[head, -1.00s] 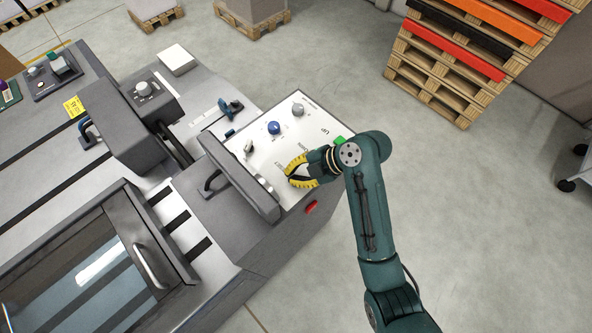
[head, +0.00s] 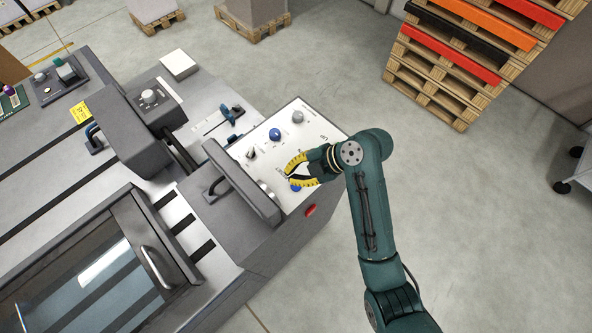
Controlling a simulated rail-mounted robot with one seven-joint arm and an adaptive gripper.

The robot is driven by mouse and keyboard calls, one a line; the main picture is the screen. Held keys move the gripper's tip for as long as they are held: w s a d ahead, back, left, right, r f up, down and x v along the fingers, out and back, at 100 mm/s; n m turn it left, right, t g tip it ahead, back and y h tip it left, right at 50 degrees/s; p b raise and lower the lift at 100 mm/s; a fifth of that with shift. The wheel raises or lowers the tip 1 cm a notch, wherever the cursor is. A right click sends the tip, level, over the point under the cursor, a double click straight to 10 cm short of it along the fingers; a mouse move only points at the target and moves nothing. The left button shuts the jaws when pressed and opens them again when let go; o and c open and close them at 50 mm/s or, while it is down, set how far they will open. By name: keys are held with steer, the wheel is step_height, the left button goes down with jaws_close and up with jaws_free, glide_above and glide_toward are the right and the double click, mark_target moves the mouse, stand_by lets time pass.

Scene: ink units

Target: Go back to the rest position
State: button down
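My gripper (head: 289,173) hangs above the white control panel (head: 310,122) of the grey machine. Its two yellow-and-black fingers are spread, and nothing shows between them except the panel below. A blue knob (head: 296,188) peeks out beside the lower finger; I cannot tell whether they touch. Another blue knob (head: 275,134), a grey knob (head: 297,117) and a dark knob (head: 251,153) stand on the panel, clear of the fingers. My green arm reaches in from the lower right, bent at the elbow, and hides the panel's right part.
A grey raised housing with a handle (head: 241,181) stands left of my gripper. A red switch (head: 310,210) is on the machine's side below it. Stacked wooden pallets (head: 437,97) stand at the upper right. The floor (head: 480,220) right of my arm is clear.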

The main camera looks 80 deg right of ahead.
step_height(320, 180, up, 2)
steer(key=shift+r+p, duration=0.25)
steer(key=shift+p, duration=0.45)
steer(key=shift+f, duration=0.1)
steer(key=w+a+r+m+t+h, duration=0.2)
steer(key=w+r, duration=0.8)
steer(key=w, duration=0.1)
steer(key=w+a+r+m+t, duration=0.1)
steer(key=w+a+r+t, duration=0.15)
steer(key=r, duration=0.25)
steer(key=w+a+r+m+t+h, duration=0.1)
steer(key=w+a+r+m, duration=0.15)
steer(key=a+r, duration=0.2)
steer(key=w+a+r+m+t, duration=0.1)
steer(key=w+a+r, duration=0.2)
steer(key=r, duration=0.3)
steer(key=s+a+r+m+t+y, duration=0.1)
steer(key=s+a+r+m+t, duration=0.15)
steer(key=a+r, duration=0.5)
steer(key=s+a+r+m+t, duration=0.1)
steer(key=a+r+m+t, duration=0.1)
steer(key=a+r+t, duration=0.5)
step_height(320, 180, up, 27)
steer(key=d+g+p, duration=0.1)
steer(key=g+p, duration=0.1)
steer(key=p, duration=2.2)
steer(key=shift+s+r+g+p, duration=0.15)
steer(key=shift+s+g+p, duration=0.15)
steer(key=shift+g, duration=0.1)
